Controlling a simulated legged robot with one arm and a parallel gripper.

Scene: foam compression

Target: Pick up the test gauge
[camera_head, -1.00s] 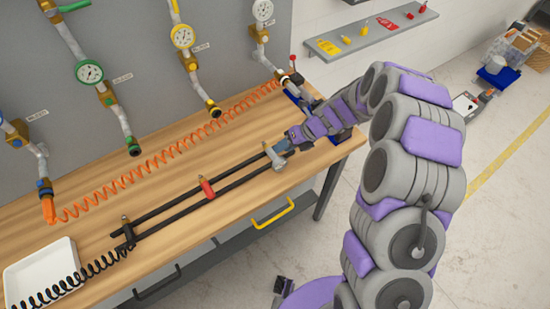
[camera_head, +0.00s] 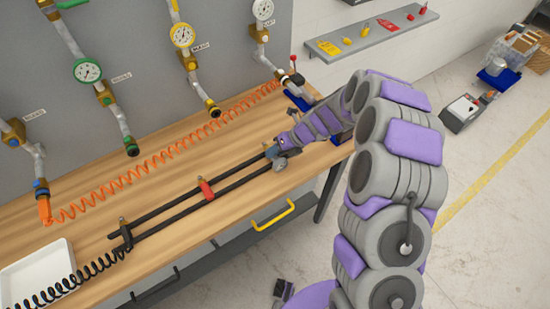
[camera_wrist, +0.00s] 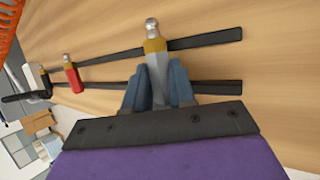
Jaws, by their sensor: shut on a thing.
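A grey fitting with a brass-yellow collar and silver tip, apparently the test gauge (camera_wrist: 155,62), stands between my gripper's blue fingers in the wrist view. My gripper (camera_wrist: 160,88) is shut on its grey body. No dial face shows on it. In the head view my gripper (camera_head: 273,152) is at the right end of two black rails (camera_head: 180,207) on the bench, and the grey fitting (camera_head: 281,164) shows partly beside the fingers. I cannot tell whether it still touches the rails.
A red-bodied fitting (camera_head: 206,190) sits on the rails left of my gripper. An orange coiled hose (camera_head: 165,155) runs behind along the wooden bench (camera_head: 75,182). Wall gauges (camera_head: 87,71) hang behind. A white tray (camera_head: 38,272) is at front left.

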